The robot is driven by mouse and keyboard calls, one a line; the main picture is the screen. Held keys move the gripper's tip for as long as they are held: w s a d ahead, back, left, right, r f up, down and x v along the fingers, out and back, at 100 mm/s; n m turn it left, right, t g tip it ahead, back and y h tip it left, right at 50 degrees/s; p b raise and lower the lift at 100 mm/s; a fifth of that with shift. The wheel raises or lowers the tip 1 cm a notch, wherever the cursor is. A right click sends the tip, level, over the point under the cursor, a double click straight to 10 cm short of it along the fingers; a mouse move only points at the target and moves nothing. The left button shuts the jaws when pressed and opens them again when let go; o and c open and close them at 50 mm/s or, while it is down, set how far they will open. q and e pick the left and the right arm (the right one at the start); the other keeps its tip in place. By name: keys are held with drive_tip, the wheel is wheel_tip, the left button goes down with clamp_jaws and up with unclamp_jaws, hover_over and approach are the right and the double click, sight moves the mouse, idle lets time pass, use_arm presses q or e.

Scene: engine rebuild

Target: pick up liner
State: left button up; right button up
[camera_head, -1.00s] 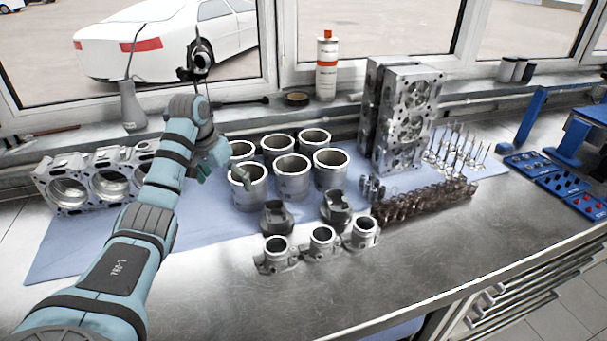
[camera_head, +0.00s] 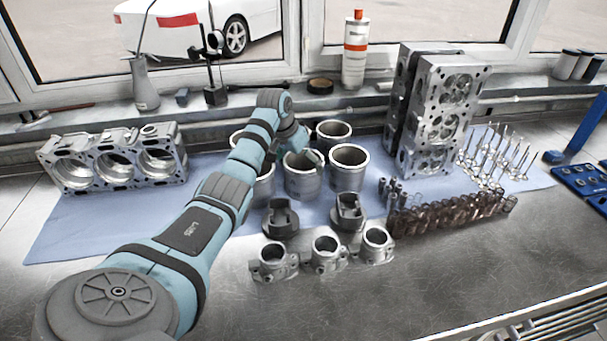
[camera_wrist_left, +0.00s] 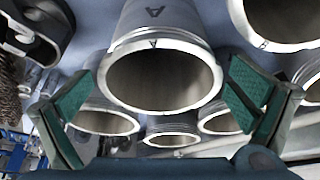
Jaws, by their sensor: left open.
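Several grey metal cylinder liners stand upright in two rows on the blue mat. My left gripper (camera_head: 306,158) is at the rim of the front middle liner (camera_head: 304,184), partly hiding its top. In the left wrist view, the green-padded fingers of the left gripper (camera_wrist_left: 163,78) are open, one on each side of a liner (camera_wrist_left: 165,28) marked "A". A gap shows between the pads and that liner's wall. Other liners are beside it, including the front right liner (camera_head: 348,172) and the back right liner (camera_head: 333,133). My right gripper is not in view.
An engine block (camera_head: 115,165) lies left on the blue mat (camera_head: 75,235). Pistons and housings (camera_head: 325,256) sit in front.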

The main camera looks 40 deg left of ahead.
sight(304, 168)
use_arm(q)
drive_tip(key=b+x, duration=0.1)
drive_tip(key=x, duration=0.3)
drive_tip(key=shift+w, duration=0.2)
drive_tip(key=shift+s, duration=0.1)
drive_tip(key=c, duration=1.2)
drive_tip(key=shift+r, duration=0.1)
